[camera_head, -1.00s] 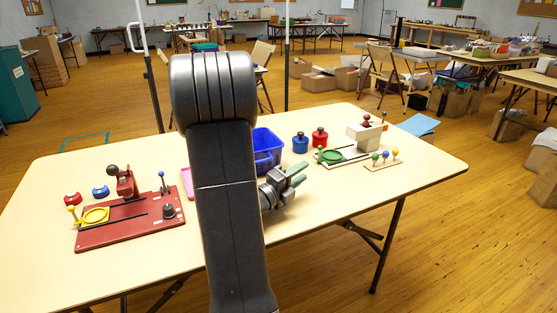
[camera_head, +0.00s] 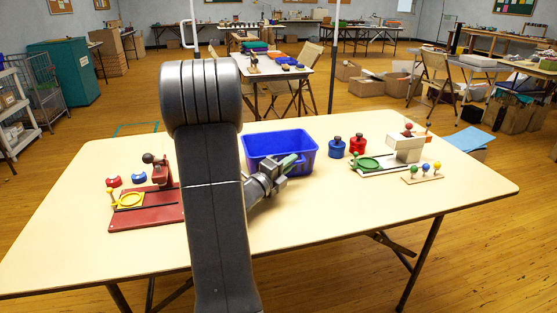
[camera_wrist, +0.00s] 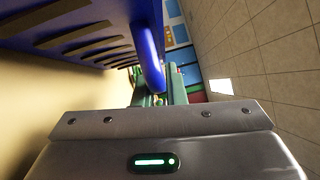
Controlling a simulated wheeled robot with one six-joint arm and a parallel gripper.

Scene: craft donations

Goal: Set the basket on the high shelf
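The blue basket (camera_head: 306,160) stands on the table behind my arm, its left part partly hidden by it. My gripper (camera_head: 290,163) is at the basket's front right, its green fingertips at the near wall. In the wrist view the basket's ribbed wall and blue rim (camera_wrist: 149,45) are very close. The rim reaches down to my green gripper fingers (camera_wrist: 158,88), which stand apart with a gap between them. I see no firm closure on the rim. A shelf unit (camera_head: 17,110) with boxes stands at the far left; I cannot tell if it is the high shelf.
The table (camera_head: 340,215) also holds blue (camera_head: 336,148) and red (camera_head: 357,146) jars, a red board (camera_head: 150,210) on the left, and a pale fixture (camera_head: 404,150) and a knob strip (camera_head: 423,176) on the right. The front right tabletop is clear. A wire cart (camera_head: 42,85) stands at left.

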